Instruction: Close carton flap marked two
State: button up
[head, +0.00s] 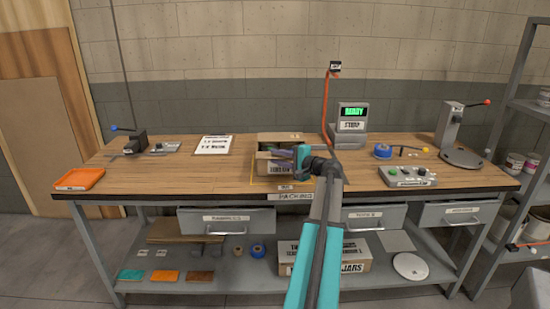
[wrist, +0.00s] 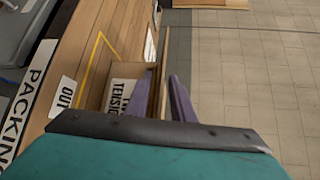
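An open cardboard carton (head: 262,165) stands on the workbench inside a yellow outline. A raised flap (head: 280,137) shows at its back in the head view; no flap number is readable. My gripper (head: 284,157) is at the carton's right side, its purple fingers pointing left over it. In the wrist view my gripper (wrist: 166,80) has its fingers apart, one on each side of an upright carton flap (wrist: 166,60). I cannot see firm contact with the flap. A printed label shows on the carton (wrist: 138,71) in the wrist view; my gripper body hides its lower part.
An orange tray (head: 79,179) is at the far left. Bench between clipboard and carton is clear.

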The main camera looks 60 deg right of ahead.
jog(key=shift+w, duration=0.3)
jog(key=shift+c, duration=0.2)
grip_shut()
dwell(1.1)
